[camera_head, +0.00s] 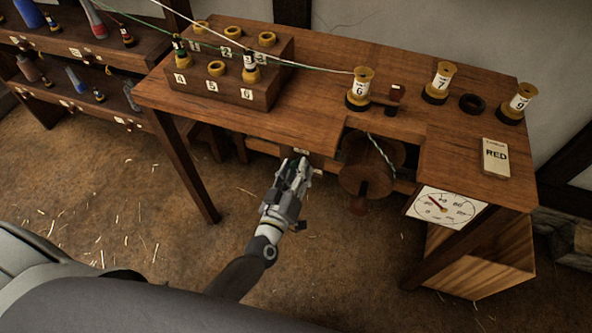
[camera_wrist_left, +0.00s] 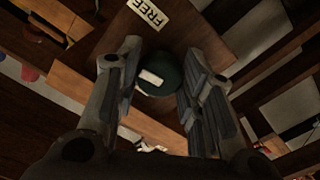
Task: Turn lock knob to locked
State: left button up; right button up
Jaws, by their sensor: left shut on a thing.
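The lock knob (camera_wrist_left: 163,72) is round and dark green with a white mark on its face. In the left wrist view it sits between the two fingers of my left gripper (camera_wrist_left: 158,85), which is shut on it. A white label reading FREE (camera_wrist_left: 150,13) is on the wooden plate above the knob there. The white mark lies off to the knob's left side and is slightly tilted. In the head view my left gripper (camera_head: 297,165) is at the front edge of the bench, and it hides the knob. My right gripper is not in view.
A wooden wheel (camera_head: 372,165) with a crank hangs right of my gripper, and a dial (camera_head: 440,207) is further right. Strings cross above. A bench leg stands left.

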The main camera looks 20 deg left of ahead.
pick_arm(q)
jog(key=shift+n+b, duration=1.45)
jog(key=shift+n, duration=6.45)
jog(key=shift+r, duration=0.1)
jog(key=o, duration=1)
jog(key=s, duration=1.2)
jog(key=shift+a, duration=0.15)
